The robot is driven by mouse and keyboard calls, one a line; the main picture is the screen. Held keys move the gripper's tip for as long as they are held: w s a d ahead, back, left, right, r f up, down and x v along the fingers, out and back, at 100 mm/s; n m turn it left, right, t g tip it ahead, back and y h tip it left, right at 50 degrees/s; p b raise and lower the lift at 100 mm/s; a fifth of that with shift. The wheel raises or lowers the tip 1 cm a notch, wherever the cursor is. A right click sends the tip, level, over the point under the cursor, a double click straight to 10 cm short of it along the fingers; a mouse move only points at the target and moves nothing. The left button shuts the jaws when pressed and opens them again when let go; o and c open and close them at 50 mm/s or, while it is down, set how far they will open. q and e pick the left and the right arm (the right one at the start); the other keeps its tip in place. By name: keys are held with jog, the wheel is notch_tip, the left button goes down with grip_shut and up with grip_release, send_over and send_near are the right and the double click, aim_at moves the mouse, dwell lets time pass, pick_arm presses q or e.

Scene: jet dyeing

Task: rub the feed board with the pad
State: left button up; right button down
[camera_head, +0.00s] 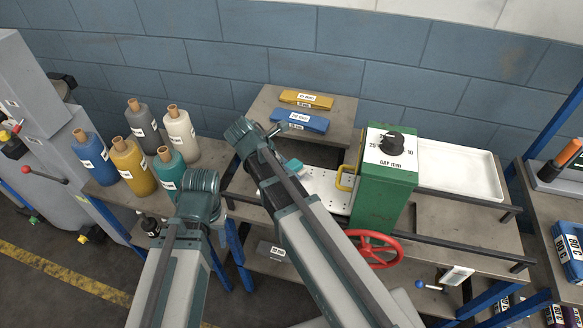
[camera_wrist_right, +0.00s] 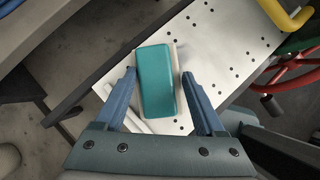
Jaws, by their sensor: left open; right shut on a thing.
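The teal pad (camera_wrist_right: 156,85), with a pale underside, is between the blue fingers of my right gripper (camera_wrist_right: 158,75), which is shut on it. The pad also shows as a small teal piece in the head view (camera_head: 293,165). The feed board (camera_wrist_right: 215,50) is a white perforated plate, also seen in the head view (camera_head: 322,184) left of the green machine. The pad lies over the board's near left end; whether it touches cannot be told. My arm hides part of the board in the head view. My left gripper (camera_head: 149,225) is open and empty, low at the left.
The green gap-dial housing (camera_head: 385,190) with a yellow handle (camera_head: 346,178) and red handwheel (camera_head: 373,250) stands right of the board. Several dye bottles (camera_head: 133,166) stand at left. Yellow (camera_head: 305,99) and blue (camera_head: 300,121) blocks lie behind. A white tray (camera_head: 460,176) is at right.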

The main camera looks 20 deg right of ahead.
jog(key=shift+w+a, duration=0.85)
jog(key=shift+a, duration=0.2)
jog(key=shift+w+a+r, duration=0.1)
jog(key=shift+r, duration=0.05)
jog(key=r+p, duration=0.4)
jog(key=p, duration=0.1)
jog(key=shift+a+r, duration=0.3)
jog(key=shift+a, duration=0.05)
jog(key=shift+d+r+p, duration=0.25)
jog(key=shift+r+p, duration=0.25)
notch_tip(320, 180, up, 3)
jog(key=p, duration=0.3)
jog(key=shift+d, duration=0.1)
